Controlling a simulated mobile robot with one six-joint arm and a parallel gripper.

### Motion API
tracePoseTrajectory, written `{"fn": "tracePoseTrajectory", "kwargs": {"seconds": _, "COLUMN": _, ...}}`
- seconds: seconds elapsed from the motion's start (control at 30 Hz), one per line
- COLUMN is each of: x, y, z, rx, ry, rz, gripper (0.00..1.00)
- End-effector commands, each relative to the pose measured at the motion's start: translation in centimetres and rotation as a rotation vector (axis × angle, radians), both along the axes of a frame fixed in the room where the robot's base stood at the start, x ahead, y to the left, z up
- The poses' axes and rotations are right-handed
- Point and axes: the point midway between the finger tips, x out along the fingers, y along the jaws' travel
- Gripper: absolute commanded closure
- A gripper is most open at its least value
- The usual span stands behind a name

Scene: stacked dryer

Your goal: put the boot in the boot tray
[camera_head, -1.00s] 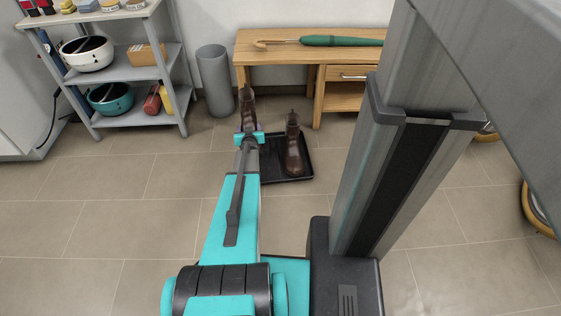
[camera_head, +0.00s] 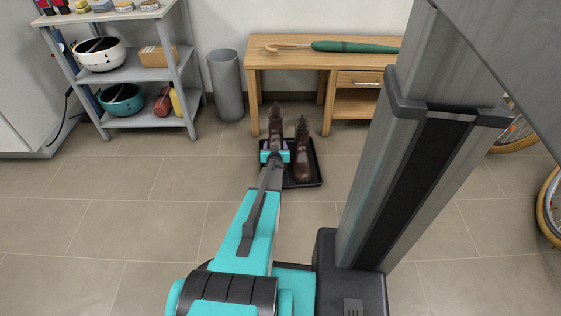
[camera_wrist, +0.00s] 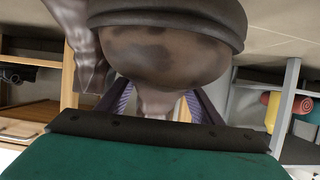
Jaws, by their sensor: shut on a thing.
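My gripper (camera_head: 274,152) is shut on a brown boot (camera_head: 276,121), which shows just beyond the jaws in the head view. In the wrist view the held boot (camera_wrist: 160,50) fills the upper middle, with its dark sole edge close to the camera. A second brown boot (camera_head: 302,158) stands upright on the black boot tray (camera_head: 313,178), to the right of my gripper. It seems to show at the upper left of the wrist view (camera_wrist: 88,45). The held boot appears over the tray's left part; my gripper hides whether it touches the tray.
A wooden desk (camera_head: 290,59) with a green umbrella (camera_head: 355,47) on top stands behind the tray. A grey bin (camera_head: 226,85) and a grey shelf (camera_head: 150,73) with bowls stand to the left. Bicycle wheels (camera_head: 548,205) show at the right. The floor left of the tray is clear.

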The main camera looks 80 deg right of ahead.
Motion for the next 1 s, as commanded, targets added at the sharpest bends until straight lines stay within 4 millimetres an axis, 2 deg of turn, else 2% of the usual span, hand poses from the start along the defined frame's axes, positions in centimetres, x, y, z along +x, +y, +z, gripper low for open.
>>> {"fn": "tracePoseTrajectory", "kwargs": {"seconds": 0.03, "x": 0.0, "y": -0.1, "z": -1.0, "rx": -0.002, "ry": -0.001, "rz": 0.001, "gripper": 0.8}}
{"fn": "tracePoseTrajectory", "kwargs": {"seconds": 0.2, "x": 0.0, "y": -0.1, "z": -3.0, "rx": -0.002, "ry": -0.002, "rz": 0.001, "gripper": 0.8}}
{"fn": "tracePoseTrajectory", "kwargs": {"seconds": 0.73, "x": 0.0, "y": -0.1, "z": -3.9, "rx": -0.003, "ry": -0.002, "rz": 0.001, "gripper": 0.8}}
{"fn": "tracePoseTrajectory", "kwargs": {"seconds": 1.0, "x": 0.0, "y": -0.1, "z": -7.1, "rx": -0.002, "ry": -0.002, "rz": 0.001, "gripper": 0.81}}
